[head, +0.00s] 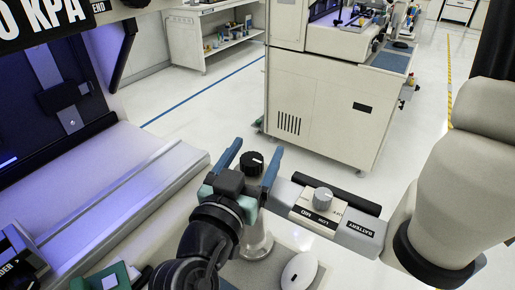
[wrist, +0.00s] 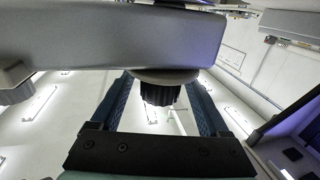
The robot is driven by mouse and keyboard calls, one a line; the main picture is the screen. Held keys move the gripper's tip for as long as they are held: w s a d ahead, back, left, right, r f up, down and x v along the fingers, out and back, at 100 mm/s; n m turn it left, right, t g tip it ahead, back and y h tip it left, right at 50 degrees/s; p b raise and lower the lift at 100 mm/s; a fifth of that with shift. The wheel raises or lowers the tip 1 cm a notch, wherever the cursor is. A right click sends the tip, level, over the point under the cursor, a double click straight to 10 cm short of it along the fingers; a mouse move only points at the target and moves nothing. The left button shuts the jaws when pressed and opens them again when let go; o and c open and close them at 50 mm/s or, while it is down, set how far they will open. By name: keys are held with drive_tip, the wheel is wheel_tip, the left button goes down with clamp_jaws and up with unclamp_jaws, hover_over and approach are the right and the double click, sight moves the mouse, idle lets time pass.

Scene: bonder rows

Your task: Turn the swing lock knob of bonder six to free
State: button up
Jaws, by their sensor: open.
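A black ridged knob (head: 252,163) with a pale mark shows in the head view between the two blue fingers of my gripper (head: 250,160). The fingers are open, one on each side of it. In the wrist view the dark knob (wrist: 160,92) sits on a round base against a grey body (wrist: 110,35), between the fingers of my gripper (wrist: 161,88). Gaps show on both sides there, so the fingers look apart from it. I cannot read a lock label or the knob's setting.
A grey knob (head: 322,198) on a plate marked LOW and MID stands to the right, beside a BATTERY label (head: 361,229). A white rounded device (head: 299,271) lies below. A machine with a dark bay (head: 70,95) fills the left. A cabinet (head: 320,110) stands behind, with open floor around it.

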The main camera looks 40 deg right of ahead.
drive_tip(key=b+v, duration=0.2)
drive_tip(key=v, duration=0.9)
drive_tip(key=shift+s+a+f, duration=0.1)
drive_tip(key=shift+a, duration=0.05)
